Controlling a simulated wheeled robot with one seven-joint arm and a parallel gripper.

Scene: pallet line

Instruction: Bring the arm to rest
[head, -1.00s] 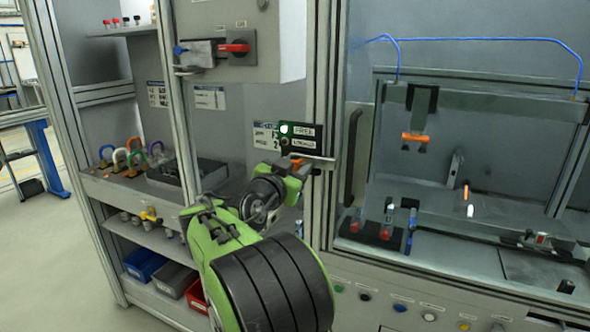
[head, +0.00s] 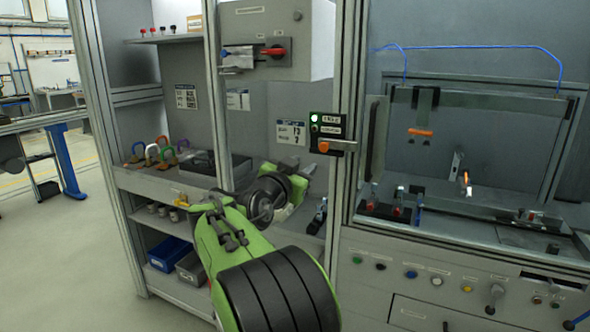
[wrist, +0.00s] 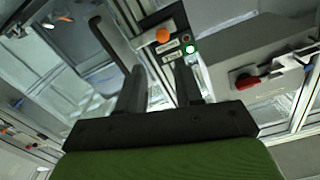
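My green and black arm reaches forward in the middle of the head view. My gripper shows in the wrist view (wrist: 160,78) with its two dark fingers apart and nothing seen between them. In the head view the fingers cannot be made out clearly; the arm's green end is left of and below a small black panel (head: 327,126) on the frame post. This panel also shows beyond the fingertips in the wrist view (wrist: 178,46). It has a lit light and an orange knob (head: 323,147).
A grey cabinet with a red-handled switch (head: 274,52) hangs behind the arm. Coloured padlocks (head: 151,154) stand on a shelf at left, with a blue bin (head: 170,254) below. Open floor lies at far left.

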